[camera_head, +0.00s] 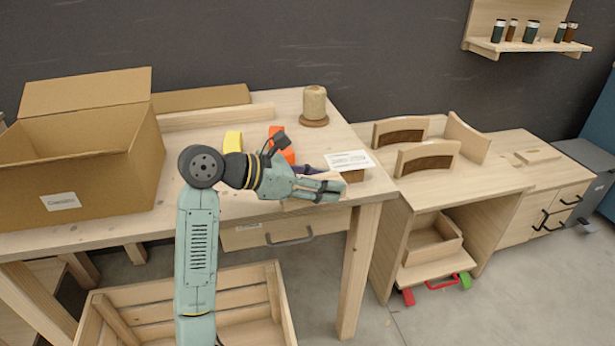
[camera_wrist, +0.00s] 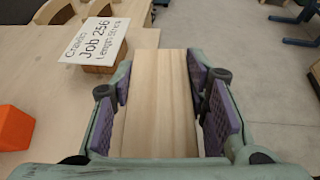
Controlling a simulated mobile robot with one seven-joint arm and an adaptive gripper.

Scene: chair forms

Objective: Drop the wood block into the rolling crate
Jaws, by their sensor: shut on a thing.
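In the wrist view, the wood block (camera_wrist: 158,100) is pale and long, and it lies between the purple pads of my gripper (camera_wrist: 163,105). My gripper is shut on it. In the head view my gripper (camera_head: 325,188) is over the front right part of the workbench, and the block is hard to make out there. A slatted wooden crate (camera_head: 283,310) stands on the floor in front of the bench, below and left of my gripper. My arm covers part of it, and no wheels show.
On the bench (camera_head: 215,208) are a cardboard box (camera_head: 130,165), a yellow piece (camera_head: 233,140), orange pieces (camera_head: 288,155), a twine spool (camera_head: 314,105) and a job card (camera_head: 348,160). A lower bench with curved wooden chair parts (camera_head: 428,158) stands right.

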